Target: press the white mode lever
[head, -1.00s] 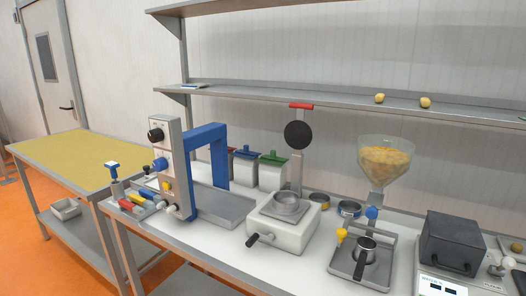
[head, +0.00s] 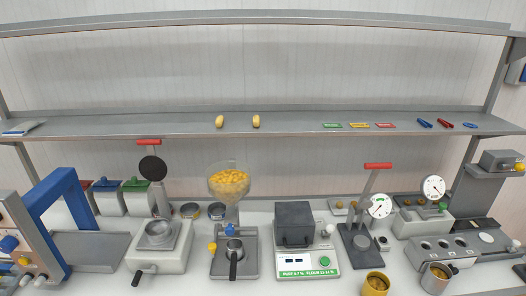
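No part is clearly a white mode lever. Small white knobbed parts (head: 33,279) show at the lower left, by the front panel (head: 14,222) of the blue-framed machine (head: 62,200); the left picture edge cuts this machine off. The panel also bears a blue knob (head: 8,243). Another small white knob (head: 331,229) stands beside the dark box device (head: 294,223) with the green label. I cannot tell which of these is the lever. Neither of my grippers is in view.
A white press (head: 160,258) with a black handle, a hopper (head: 229,184) of yellow pieces, a red-handled press (head: 360,240) and a grey multi-hole unit (head: 452,250) crowd the bench. A shelf (head: 300,124) runs above.

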